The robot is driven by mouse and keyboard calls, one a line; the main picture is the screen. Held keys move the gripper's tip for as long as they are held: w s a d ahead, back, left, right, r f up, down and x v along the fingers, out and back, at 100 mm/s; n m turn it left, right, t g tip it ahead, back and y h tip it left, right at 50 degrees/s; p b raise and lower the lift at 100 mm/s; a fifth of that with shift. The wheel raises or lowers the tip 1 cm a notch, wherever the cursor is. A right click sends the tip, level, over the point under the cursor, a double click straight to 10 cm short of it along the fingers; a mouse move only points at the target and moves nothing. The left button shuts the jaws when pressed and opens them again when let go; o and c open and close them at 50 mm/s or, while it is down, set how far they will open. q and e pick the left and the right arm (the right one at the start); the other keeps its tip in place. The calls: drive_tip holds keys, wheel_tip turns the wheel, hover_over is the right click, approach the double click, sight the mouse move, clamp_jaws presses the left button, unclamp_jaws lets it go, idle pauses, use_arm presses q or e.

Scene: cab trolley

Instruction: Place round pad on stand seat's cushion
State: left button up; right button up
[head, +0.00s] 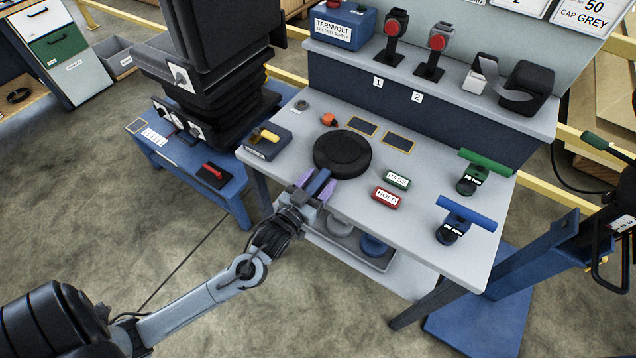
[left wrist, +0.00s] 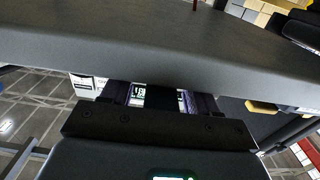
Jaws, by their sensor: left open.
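The round pad (head: 343,150), a thick black disc, lies flat on the grey workbench near its front left part. The stand seat (head: 217,45), black with a ribbed bellows below, stands on a blue stand at the left; its cushion is hard to tell apart from the other black parts. My left gripper (head: 316,188), with purple fingers, is open at the bench's front edge, just in front of the pad. A dark blue piece shows between the fingers; I cannot tell what it is. In the left wrist view a broad dark edge crosses above the fingers (left wrist: 155,98). My right gripper is not in view.
A lower shelf holds round items (head: 374,246). Open floor lies at the front left.

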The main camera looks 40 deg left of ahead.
use_arm(q)
drive_tip(key=s+d+p, duration=0.1)
drive_tip(key=s+p, duration=0.2)
drive_tip(key=s, duration=0.6)
drive_tip(key=s+d+f+m+g+h, duration=0.2)
drive_tip(key=s+d+f+g, duration=0.4)
drive_tip(key=g, duration=0.3)
drive_tip(key=shift+s+d+g+h, duration=0.4)
drive_tip(key=shift+s+d, duration=0.3)
drive_tip(key=shift+d, duration=0.1)
drive_tip(key=o, duration=0.3)
drive_tip(key=s+d+m+g, duration=0.1)
drive_tip(key=s+g, duration=0.3)
drive_tip(key=s, duration=0.2)
drive_tip(key=shift+d, duration=0.15)
drive_tip(key=o, duration=0.5)
drive_tip(key=shift+s+m, duration=0.3)
drive_tip(key=shift+s, duration=0.05)
drive_tip(key=shift+c, duration=0.2)
drive_tip(key=shift+r+p, duration=0.1)
drive_tip(key=shift+p, duration=0.2)
